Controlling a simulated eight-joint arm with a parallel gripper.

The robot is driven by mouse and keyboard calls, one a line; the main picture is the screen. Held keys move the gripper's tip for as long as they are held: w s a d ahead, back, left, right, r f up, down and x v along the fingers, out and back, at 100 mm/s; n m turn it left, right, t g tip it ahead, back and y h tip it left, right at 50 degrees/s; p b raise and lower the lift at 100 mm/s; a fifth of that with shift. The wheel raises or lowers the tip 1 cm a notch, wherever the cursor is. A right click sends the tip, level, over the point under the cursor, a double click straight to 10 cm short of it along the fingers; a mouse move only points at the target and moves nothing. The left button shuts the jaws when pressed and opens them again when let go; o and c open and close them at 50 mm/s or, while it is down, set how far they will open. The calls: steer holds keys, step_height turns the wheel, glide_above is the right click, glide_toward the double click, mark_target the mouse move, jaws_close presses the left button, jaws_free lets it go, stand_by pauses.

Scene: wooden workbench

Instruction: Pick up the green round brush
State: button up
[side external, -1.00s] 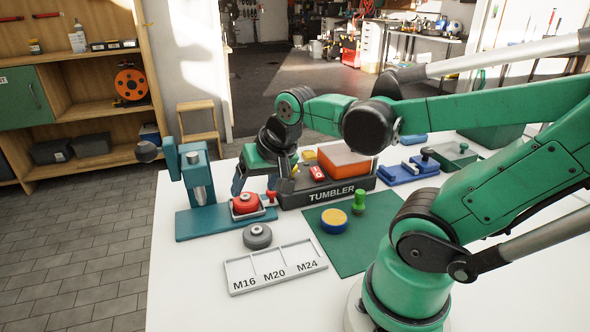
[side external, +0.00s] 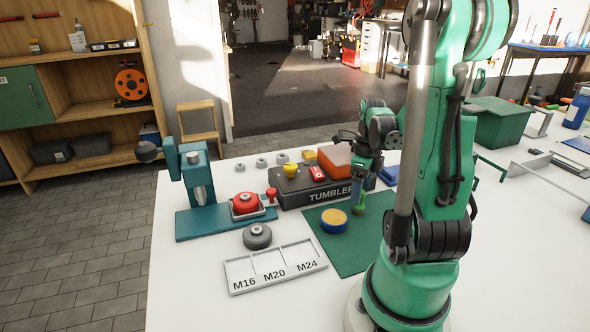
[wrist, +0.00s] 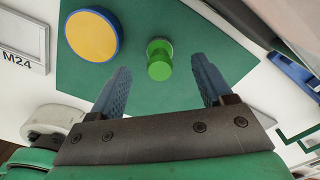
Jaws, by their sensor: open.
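The green round brush (wrist: 159,60) stands on the dark green mat (wrist: 200,30), with a knob-like top. In the wrist view it lies between and just ahead of the two blue-grey fingers of my gripper (wrist: 163,88), which are open and empty. In the side external view my gripper (side external: 358,192) hangs pointing down over the brush (side external: 358,209), and a finger hides part of it. I cannot tell from that view whether the fingers touch it.
A blue round piece with a yellow top (side external: 334,219) stands on the mat left of the brush. The black TUMBLER box (side external: 300,194) is behind it. A labelled tray (side external: 275,267), a grey round piece (side external: 257,236) and a teal press (side external: 197,190) are farther left.

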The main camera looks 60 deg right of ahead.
steer(key=shift+f, duration=1.45)
jaws_close()
